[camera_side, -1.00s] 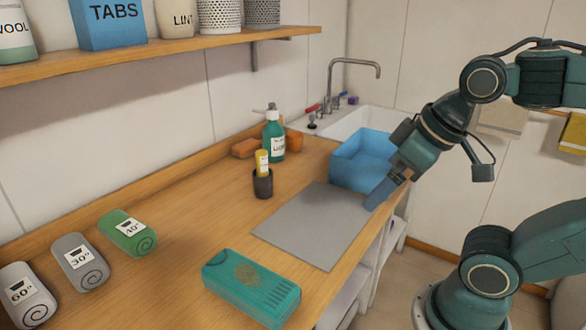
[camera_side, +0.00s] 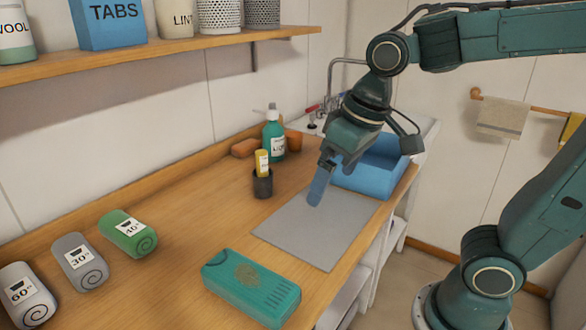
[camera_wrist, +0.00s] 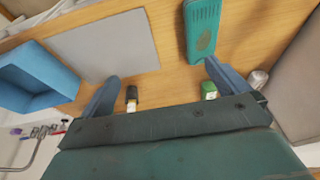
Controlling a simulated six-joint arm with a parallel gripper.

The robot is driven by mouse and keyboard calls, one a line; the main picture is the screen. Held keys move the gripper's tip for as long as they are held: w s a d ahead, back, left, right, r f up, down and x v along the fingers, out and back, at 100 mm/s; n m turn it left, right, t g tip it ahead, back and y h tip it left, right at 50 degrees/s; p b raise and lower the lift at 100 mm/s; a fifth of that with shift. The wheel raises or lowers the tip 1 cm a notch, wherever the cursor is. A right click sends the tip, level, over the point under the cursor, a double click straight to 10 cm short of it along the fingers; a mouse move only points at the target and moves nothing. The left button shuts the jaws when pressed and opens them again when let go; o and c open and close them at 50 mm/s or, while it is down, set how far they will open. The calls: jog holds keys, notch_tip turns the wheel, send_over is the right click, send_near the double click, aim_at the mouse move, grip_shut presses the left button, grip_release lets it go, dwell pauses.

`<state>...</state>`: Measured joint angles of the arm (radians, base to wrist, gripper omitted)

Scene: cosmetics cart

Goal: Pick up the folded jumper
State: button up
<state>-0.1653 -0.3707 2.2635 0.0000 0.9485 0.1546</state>
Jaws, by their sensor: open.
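The folded jumper (camera_side: 252,287) is a teal-green, flat bundle with a ribbed end and a tan emblem. It lies on the wooden counter near its front edge, left of the grey mat. It also shows in the wrist view (camera_wrist: 201,30), at the top right of centre. My gripper (camera_side: 316,192) is above the grey mat, to the right of and farther back than the jumper, not touching it. In the wrist view its two blue fingers (camera_wrist: 163,80) are spread wide with nothing between them close up.
The grey mat (camera_side: 312,232) lies flat and bare. A blue bin (camera_side: 372,172) stands behind my gripper. A dark cup (camera_side: 263,187) and a green bottle (camera_side: 274,138) stand at the back. Labelled rolls, including a green one (camera_side: 128,235), lie at left. A shelf (camera_side: 160,50) hangs above.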

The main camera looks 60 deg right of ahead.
jog(key=w+a+f+g, duration=0.2)
jog(key=w+a+f, duration=0.1)
jog(key=w+a, duration=0.3)
jog(key=g, duration=0.1)
send_near(248, 275)
jog(key=shift+h, duration=0.3)
jog(key=shift+w+a+f, duration=0.1)
jog(key=shift+a+f, duration=0.05)
jog(key=shift+f, duration=1.6)
jog(key=shift+w+a+f, duration=0.1)
jog(key=shift+f, duration=1.65)
jog(key=shift+s+f, duration=0.1)
jog(key=shift+f, duration=2.5)
jog(key=c, duration=1.2)
jog(key=shift+c, duration=0.2)
